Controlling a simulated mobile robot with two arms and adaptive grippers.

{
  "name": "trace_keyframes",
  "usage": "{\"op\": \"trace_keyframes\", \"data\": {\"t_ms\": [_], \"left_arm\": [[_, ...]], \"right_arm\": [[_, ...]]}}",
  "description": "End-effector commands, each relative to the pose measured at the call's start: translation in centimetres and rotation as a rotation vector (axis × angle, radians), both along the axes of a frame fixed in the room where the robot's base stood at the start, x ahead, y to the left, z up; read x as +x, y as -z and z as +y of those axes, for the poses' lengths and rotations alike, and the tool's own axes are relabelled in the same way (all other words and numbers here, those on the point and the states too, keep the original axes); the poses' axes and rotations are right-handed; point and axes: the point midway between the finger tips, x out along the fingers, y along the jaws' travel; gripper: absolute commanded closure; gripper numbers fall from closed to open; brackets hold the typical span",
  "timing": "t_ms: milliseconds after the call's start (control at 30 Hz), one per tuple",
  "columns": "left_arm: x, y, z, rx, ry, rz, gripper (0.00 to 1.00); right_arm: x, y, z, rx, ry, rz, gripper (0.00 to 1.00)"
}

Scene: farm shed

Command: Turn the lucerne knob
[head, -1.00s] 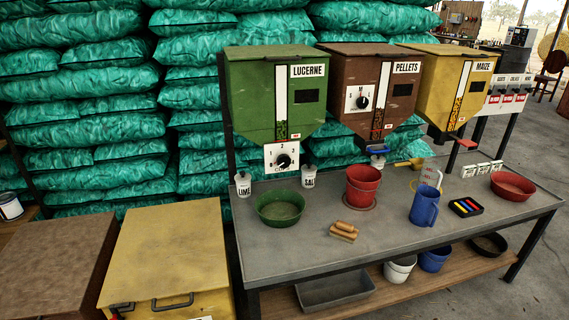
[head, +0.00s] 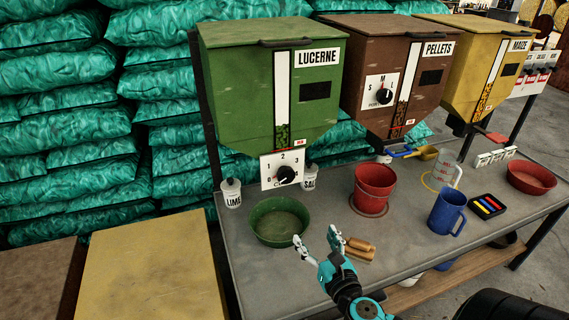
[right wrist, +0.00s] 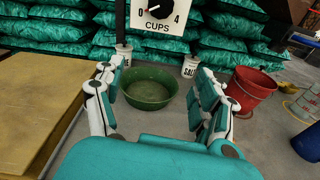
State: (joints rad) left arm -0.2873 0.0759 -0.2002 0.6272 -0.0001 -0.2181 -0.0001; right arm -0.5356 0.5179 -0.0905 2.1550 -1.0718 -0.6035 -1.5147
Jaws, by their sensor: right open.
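The green lucerne hopper (head: 262,90) stands at the back of the bench. The lucerne knob (head: 286,175) is a black dial on a white plate marked with cup numbers, under the hopper. In the right wrist view the lower part of the knob (right wrist: 158,10) shows at the top edge. A green bowl (head: 280,222) sits on the bench below the plate. My right gripper (head: 318,239) is open and empty in front of the bowl, lower than the knob and apart from it. My left gripper is out of view.
LIME (head: 231,194) and SALT (head: 310,177) shakers flank the knob plate. A yellow bin (head: 150,270) stands at left.

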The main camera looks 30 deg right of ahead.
Motion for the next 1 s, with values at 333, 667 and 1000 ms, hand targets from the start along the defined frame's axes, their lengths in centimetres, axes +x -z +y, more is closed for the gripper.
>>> {"op": "trace_keyframes", "data": {"t_ms": [333, 667, 1000], "left_arm": [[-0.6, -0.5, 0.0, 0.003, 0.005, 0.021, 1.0], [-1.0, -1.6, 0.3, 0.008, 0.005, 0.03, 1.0], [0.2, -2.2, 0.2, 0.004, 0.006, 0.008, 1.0]], "right_arm": [[2.2, -5.4, 0.2, -0.151, -0.023, -0.077, 0.28], [9.2, -5.3, -1.5, -0.148, -0.023, -0.074, 0.28], [15.5, -5.1, -3.1, -0.145, -0.023, -0.072, 0.28]]}}
